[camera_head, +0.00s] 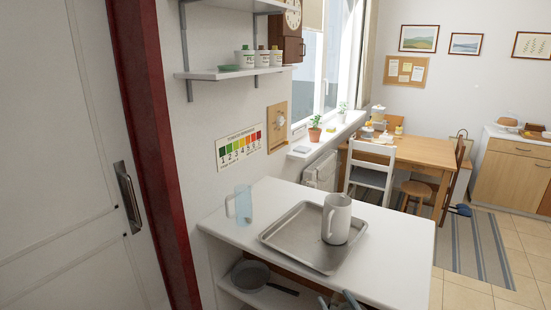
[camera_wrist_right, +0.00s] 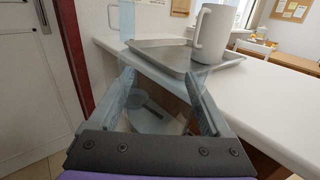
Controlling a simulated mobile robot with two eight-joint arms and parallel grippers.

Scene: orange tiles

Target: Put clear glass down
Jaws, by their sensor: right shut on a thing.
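My right gripper (camera_head: 337,302) shows at the bottom edge of the head view, in front of the counter. In the right wrist view its two fingers (camera_wrist_right: 166,98) stand apart, shut on a clear glass (camera_wrist_right: 163,120). The glass is see-through and faint, so its outline and tilt are hard to tell. It is held off the counter, in front of its near edge. The white counter top (camera_head: 395,259) lies beyond the gripper. My left gripper is not in view.
On the counter, a metal tray (camera_head: 283,243) holds a white pitcher (camera_head: 337,220). A light-blue translucent mug (camera_head: 243,204) stands left of the tray. The counter's right side is bare. A dark pan (camera_head: 251,275) sits on the shelf below.

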